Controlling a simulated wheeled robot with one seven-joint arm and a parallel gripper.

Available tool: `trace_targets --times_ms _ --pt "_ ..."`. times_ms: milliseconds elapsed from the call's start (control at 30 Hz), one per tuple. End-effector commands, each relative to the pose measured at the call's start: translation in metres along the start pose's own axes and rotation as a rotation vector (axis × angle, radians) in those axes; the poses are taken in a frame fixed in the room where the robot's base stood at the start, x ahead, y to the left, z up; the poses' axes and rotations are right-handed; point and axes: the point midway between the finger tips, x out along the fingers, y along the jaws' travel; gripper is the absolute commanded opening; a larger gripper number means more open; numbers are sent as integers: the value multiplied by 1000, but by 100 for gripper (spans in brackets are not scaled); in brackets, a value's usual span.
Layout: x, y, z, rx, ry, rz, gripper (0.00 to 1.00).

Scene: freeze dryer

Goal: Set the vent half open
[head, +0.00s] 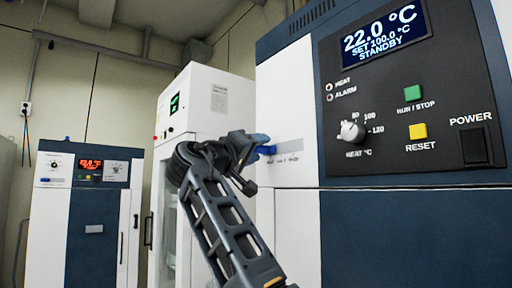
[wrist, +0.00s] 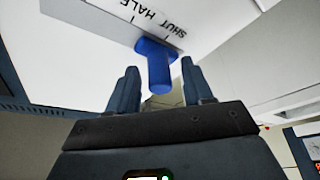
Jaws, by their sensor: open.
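The vent's blue handle (wrist: 157,64) is a short stem with a wider bar at its base, on the white panel in the wrist view. It sits by the tick at the word SHUT; HALF is marked farther along the label strip (wrist: 110,22). My gripper (wrist: 161,88) is open, with one dark finger on each side of the handle's outer end and visible gaps to both. In the head view my gripper (head: 247,148) is at the white side panel, and the blue handle (head: 267,150) shows just past it, left of the label marks.
The large dryer's control panel (head: 408,90) with display, dial and buttons is to the right. A tall white cabinet (head: 205,105) stands behind my arm. A smaller white and blue unit (head: 85,205) is at the far left.

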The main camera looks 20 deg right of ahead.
Motion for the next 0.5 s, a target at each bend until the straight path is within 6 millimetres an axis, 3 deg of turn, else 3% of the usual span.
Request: trace_targets --times_ms 267,500 --pt "2 0 0 0 0 -1 50" --pt "1 -1 0 -1 0 -1 27"
